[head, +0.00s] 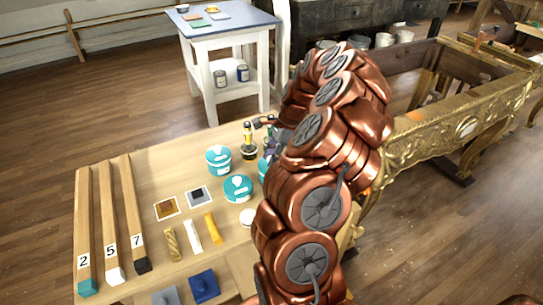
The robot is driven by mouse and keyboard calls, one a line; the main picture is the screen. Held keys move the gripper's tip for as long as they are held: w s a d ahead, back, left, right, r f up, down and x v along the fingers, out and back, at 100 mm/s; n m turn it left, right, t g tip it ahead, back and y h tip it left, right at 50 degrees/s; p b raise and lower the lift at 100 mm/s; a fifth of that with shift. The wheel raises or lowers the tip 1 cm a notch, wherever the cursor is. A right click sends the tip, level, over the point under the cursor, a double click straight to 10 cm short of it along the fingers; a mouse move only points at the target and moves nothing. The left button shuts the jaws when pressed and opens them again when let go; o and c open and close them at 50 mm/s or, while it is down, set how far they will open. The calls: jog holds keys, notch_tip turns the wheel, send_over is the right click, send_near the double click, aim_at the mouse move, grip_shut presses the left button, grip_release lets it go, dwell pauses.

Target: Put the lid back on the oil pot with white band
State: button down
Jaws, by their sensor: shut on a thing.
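A small dark pot (249,153) with a pale band stands at the back of the wooden table, with an amber and black upright piece (247,134) just above or behind it. I cannot tell whether it is open on top. My gripper (264,122) shows only in part as dark fingers just right of that piece, above the table. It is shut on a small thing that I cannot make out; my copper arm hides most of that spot. Dark shapes below the gripper are partly hidden by the arm too.
Teal tubs with white labels (238,188) stand in front of the pot. A white round piece (247,217), small sticks, two square samples and three numbered wooden bars (107,215) lie on the table (160,150). A gilt console (450,115) stands at right.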

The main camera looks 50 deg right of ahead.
dwell(0.4)
jog(key=c, duration=0.9)
grip_release()
jog(key=shift+o, duration=0.3)
jog(key=o, duration=0.5)
jog(key=shift+c, duration=0.2)
jog(key=shift+r, duration=0.15)
jog(key=shift+r+p, duration=1.15)
jog(key=shift+r, duration=2.2)
